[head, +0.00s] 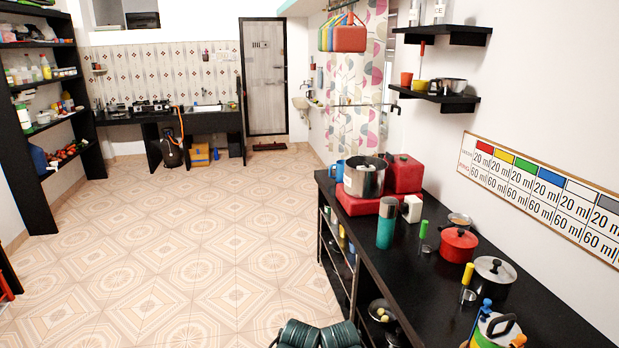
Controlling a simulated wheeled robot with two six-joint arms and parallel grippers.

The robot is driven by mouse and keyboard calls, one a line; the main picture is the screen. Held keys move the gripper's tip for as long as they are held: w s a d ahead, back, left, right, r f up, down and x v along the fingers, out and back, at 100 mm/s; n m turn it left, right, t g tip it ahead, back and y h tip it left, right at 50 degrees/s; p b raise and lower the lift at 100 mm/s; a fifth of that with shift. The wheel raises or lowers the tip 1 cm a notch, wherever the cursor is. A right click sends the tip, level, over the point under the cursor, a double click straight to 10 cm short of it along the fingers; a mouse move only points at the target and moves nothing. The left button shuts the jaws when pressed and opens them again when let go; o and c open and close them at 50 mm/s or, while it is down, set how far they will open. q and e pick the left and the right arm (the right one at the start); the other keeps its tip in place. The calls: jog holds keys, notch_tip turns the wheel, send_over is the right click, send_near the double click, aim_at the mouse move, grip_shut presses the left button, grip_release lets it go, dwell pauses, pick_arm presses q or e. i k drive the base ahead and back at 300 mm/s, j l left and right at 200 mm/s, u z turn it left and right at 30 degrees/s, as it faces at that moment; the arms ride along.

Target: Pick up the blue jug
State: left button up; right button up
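A light blue jug-like vessel with a handle (338,170) stands at the far end of the black counter (430,275), just left of a large steel pot (364,179). Part of it may be hidden by the pot. A darker blue container (38,159) sits on a lower shelf of the black rack at the left. I cannot tell from its shape whether it is a jug. Neither of my grippers shows in the head view, and nothing is seen touching either blue thing.
A red box (404,174), a teal flask (387,224), a white mug (411,208) and a red pot (458,244) stand on the counter. Dark green ribbed objects (300,334) show at the bottom edge. The tiled floor (190,245) is open.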

aim_at(339, 165)
jog(key=i+u, duration=0.45)
jog(key=i, duration=0.9)
jog(key=i+z, duration=0.15)
jog(key=i, duration=0.4)
jog(key=i+j+z, duration=0.15)
jog(key=i, duration=0.4)
jog(key=i+j+z, duration=0.15)
jog(key=i, duration=0.35)
jog(key=i+j+z, duration=0.65)
jog(key=i, duration=0.15)
